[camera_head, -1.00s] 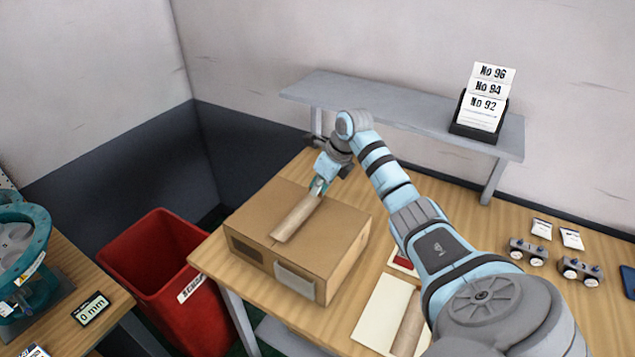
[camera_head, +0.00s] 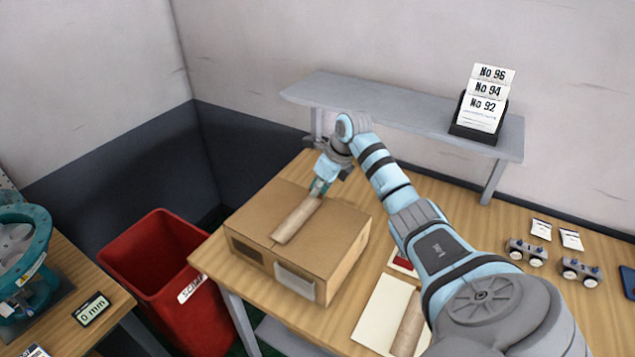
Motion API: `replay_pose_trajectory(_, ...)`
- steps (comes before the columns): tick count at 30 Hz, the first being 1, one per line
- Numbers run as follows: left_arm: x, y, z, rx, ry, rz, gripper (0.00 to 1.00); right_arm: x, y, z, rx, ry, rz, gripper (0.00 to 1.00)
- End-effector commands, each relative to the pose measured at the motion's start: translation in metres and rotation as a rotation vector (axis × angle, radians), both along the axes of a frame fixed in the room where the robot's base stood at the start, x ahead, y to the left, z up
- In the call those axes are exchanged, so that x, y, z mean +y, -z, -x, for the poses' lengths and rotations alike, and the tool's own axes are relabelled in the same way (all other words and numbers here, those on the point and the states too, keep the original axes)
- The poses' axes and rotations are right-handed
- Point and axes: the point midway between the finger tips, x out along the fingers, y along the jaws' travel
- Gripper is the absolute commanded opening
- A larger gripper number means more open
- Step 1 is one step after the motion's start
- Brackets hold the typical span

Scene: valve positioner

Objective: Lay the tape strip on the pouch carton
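The tan tape strip (camera_head: 298,219) lies along the top of the brown pouch carton (camera_head: 345,245), slanting from the front edge toward the back. My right gripper (camera_head: 319,188) is at the strip's far end, low over the carton top. Its fingertips are small here and partly merge with the strip, so I cannot tell whether they grip it or stand open around it. My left gripper is not in view.
A second tan strip (camera_head: 407,324) lies on a pale sheet (camera_head: 376,312) right of the carton. A red bin (camera_head: 150,260) stands left of the table. A grey shelf (camera_head: 390,108) with a card holder (camera_head: 478,130) is behind. Small wheeled devices (camera_head: 580,270) sit at right.

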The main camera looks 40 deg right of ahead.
Motion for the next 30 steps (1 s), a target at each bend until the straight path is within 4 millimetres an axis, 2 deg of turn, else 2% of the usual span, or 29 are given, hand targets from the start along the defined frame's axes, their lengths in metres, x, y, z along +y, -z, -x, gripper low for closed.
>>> replay_pose_trajectory(11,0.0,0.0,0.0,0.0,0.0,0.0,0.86,0.0,0.003,0.0,0.0,0.0,0.0,0.0)
replay_pose_trajectory(12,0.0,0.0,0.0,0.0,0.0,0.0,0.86,0.0,0.003,0.0,0.0,0.0,0.0,0.08)
replay_pose_trajectory(16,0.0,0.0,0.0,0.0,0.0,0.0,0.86,0.0,0.003,0.0,0.0,0.0,0.0,0.28)
replay_pose_trajectory(25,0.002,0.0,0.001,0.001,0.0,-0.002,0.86,0.0,0.002,0.0,0.0,0.0,0.0,0.28)
replay_pose_trajectory(28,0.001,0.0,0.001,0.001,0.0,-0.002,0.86,-0.002,-0.008,0.004,-0.002,0.001,0.002,0.28)
replay_pose_trajectory(30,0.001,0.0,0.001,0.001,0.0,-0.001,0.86,-0.004,-0.021,0.009,-0.002,0.001,0.004,0.28)
